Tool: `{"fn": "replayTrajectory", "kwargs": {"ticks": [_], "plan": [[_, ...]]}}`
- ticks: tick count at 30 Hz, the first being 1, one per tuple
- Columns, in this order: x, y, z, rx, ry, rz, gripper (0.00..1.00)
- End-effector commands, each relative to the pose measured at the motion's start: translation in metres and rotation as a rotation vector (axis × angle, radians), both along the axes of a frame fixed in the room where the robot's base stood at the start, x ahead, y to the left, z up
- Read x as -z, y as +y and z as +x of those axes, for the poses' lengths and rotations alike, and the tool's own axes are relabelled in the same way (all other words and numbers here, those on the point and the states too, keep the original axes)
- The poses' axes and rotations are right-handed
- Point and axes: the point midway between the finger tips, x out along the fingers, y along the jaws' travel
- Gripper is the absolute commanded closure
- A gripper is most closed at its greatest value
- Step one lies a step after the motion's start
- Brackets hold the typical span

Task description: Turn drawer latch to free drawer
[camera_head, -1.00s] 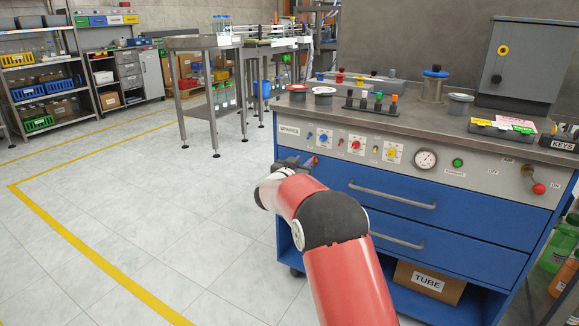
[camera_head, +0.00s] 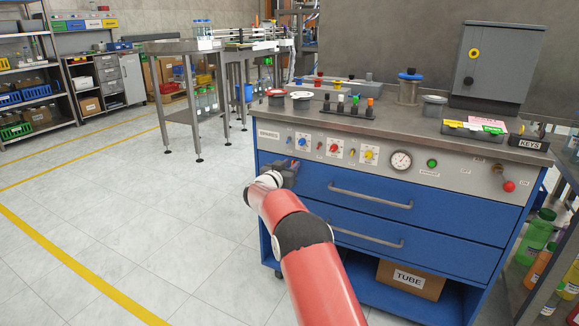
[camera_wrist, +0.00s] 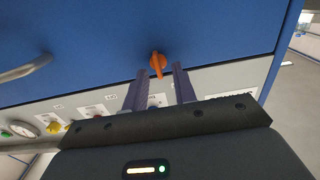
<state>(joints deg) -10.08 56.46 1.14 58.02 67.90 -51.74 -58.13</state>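The drawer latch (camera_wrist: 158,64) is a small orange knob with a tapered handle on the blue drawer front near the panel edge. In the wrist view it shows between and just past the tips of my gripper (camera_wrist: 160,72). The two fingers are apart with nothing held, and I cannot tell whether either touches the latch. The top blue drawer (camera_head: 420,214) looks shut and has a long bar handle (camera_head: 370,195). In the head view my gripper (camera_head: 291,167) is at the drawer's upper left corner and mostly covers the latch.
A second drawer handle (camera_head: 368,238) is below. The floor left of the cabinet is clear.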

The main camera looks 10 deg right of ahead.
Motion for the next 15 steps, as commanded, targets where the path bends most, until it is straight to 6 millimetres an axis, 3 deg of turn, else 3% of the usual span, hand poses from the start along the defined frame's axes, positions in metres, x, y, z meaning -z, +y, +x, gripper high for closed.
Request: {"fn": "replayTrajectory", "kwargs": {"ticks": [4, 10, 15], "plan": [[0.0003, 0.0000, -0.0001, 0.000, 0.000, 0.000, 0.75], [0.0003, 0.0000, -0.0003, 0.000, 0.000, 0.000, 1.00], [0.0003, 0.0001, -0.0003, 0.000, 0.000, 0.000, 1.00]]}}
